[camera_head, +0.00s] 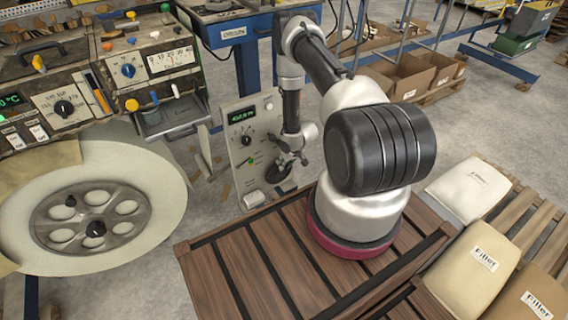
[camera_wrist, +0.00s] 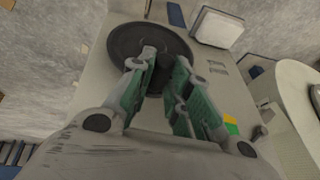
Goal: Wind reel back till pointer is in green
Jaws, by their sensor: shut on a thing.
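My gripper (camera_wrist: 165,60) is shut on a dark knob (camera_wrist: 167,73) in front of a round black disc (camera_wrist: 124,43) on a pale upright panel. In the head view the panel (camera_head: 236,135) stands behind my arm, with a green display. My gripper hides part of the disc. A small green patch (camera_wrist: 231,128) with yellow beside it shows on the panel in the wrist view. I cannot make out a pointer there. The large white reel (camera_head: 150,165) with a grey spoked hub is at the left in the head view.
A control bench (camera_head: 60,75) with knobs and a scale stands above the reel. A white box (camera_wrist: 217,27) sits beside the disc on the panel. Filler bags (camera_head: 473,262) lie on a pallet at the right. Cardboard boxes (camera_head: 408,75) stand behind.

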